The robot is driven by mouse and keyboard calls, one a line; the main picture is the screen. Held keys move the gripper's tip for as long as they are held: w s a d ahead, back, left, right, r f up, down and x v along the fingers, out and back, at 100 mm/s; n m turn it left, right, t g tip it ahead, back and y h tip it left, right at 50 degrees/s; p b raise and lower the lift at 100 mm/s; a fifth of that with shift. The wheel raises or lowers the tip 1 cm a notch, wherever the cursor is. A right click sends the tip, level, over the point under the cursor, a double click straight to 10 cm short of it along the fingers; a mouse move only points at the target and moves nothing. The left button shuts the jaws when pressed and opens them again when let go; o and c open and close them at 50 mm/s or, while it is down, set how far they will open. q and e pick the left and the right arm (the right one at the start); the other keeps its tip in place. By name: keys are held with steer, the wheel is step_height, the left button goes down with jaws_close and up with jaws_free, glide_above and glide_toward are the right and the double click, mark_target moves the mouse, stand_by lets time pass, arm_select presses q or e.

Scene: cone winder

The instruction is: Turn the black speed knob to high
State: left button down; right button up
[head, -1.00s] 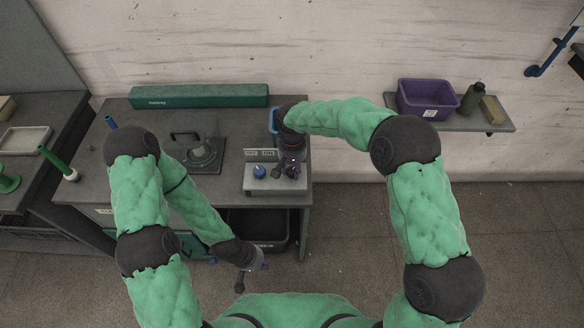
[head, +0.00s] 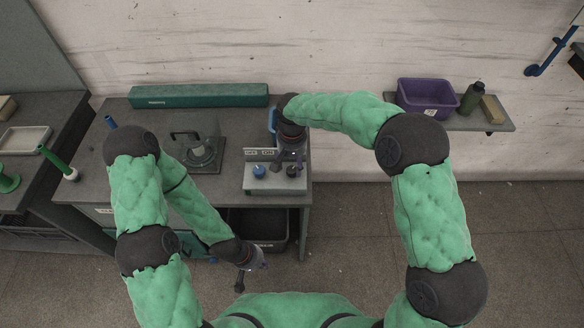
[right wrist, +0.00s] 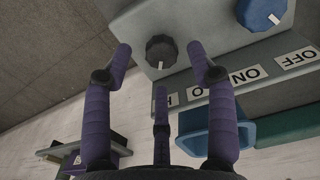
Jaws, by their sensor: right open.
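The black knob (right wrist: 162,51) is on the grey control box (right wrist: 184,20) in the right wrist view, with a short white mark on its rim facing the label strip. It also shows in the head view (head: 292,171). My right gripper (right wrist: 160,60) is open; two purple fingers flank the knob in the picture and a third is below it. I see no finger touching the knob. Labels near it are partly hidden by the fingers. A blue knob (right wrist: 262,12) with a white mark sits beside the OFF and ON labels. My left gripper (head: 239,286) hangs low in front of the bench.
The box stands at the right end of the grey bench (head: 100,170). A long green case (head: 198,95) lies at the back. A winder-like device (head: 200,152) stands left of the box. A purple bin (head: 427,98) is on the wall shelf.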

mark_target(292, 171)
step_height(292, 171, up, 9)
stand_by(0.3)
steer(key=shift+s+f, duration=0.15)
steer(key=shift+f, duration=0.05)
stand_by(0.3)
